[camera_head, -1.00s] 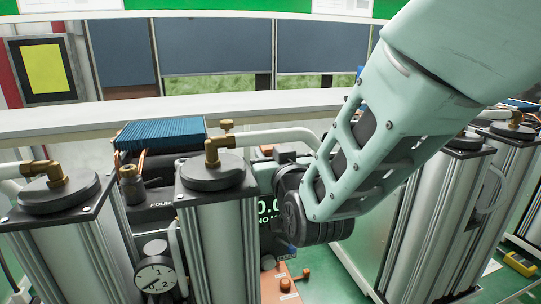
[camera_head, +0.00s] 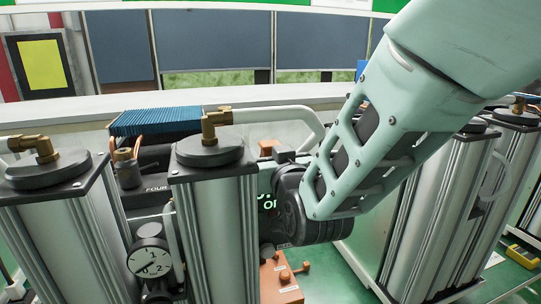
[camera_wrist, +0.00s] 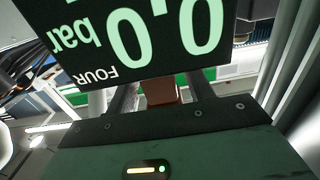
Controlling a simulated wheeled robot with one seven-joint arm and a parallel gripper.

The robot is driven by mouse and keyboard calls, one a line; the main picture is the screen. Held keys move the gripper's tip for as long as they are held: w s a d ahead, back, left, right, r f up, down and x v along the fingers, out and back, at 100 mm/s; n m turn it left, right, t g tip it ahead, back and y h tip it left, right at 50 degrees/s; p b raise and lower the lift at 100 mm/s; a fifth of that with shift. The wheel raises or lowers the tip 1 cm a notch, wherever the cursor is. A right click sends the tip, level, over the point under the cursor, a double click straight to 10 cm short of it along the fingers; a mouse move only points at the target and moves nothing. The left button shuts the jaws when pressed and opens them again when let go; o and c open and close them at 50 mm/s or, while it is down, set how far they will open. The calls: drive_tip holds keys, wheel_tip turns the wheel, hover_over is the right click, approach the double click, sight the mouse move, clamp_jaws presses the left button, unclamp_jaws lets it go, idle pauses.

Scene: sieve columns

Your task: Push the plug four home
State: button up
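The fingertips are hidden. In the head view my wrist hides the gripper and part of the display.
Silver columns (camera_head: 218,235) with black caps and brass elbows stand close on the left, others (camera_head: 430,235) on the right. A round gauge (camera_head: 150,262) and an orange block with knobs (camera_head: 280,280) sit low near the unit. A pale pipe (camera_head: 280,115) arches behind.

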drive_tip(key=shift+s, duration=0.1)
drive_tip(key=b+v, duration=1)
drive_tip(key=v, duration=0.7)
drive_tip(key=shift+s+r, duration=0.15)
drive_tip(key=shift+d, duration=0.1)
